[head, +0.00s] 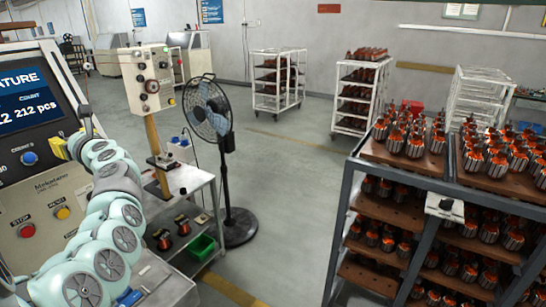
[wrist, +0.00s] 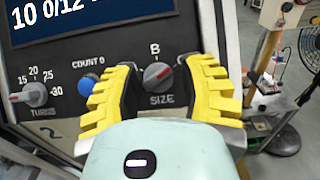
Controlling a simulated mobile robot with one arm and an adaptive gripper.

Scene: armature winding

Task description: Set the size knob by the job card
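The size knob (wrist: 157,76) is a grey dial with a pointer bar and a reddish mark, above the word SIZE on the dark panel. A letter B stands above it. The bar slants, its reddish end toward the upper right. Any other letters are hidden behind the fingers. My gripper (wrist: 162,72) has its yellow ribbed fingers apart, one on each side of the knob; I cannot tell whether either touches it. In the head view my gripper (head: 77,146) is at the machine panel and hides the knob. I cannot make out a job card in either view.
The turns knob (wrist: 35,94) and a blue count button (wrist: 88,84) sit left of the size knob, under the display (wrist: 90,18). Red (head: 27,230) and yellow (head: 62,212) buttons are lower on the panel. A fan (head: 212,115) and a loaded rack (head: 410,185) stand to the right.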

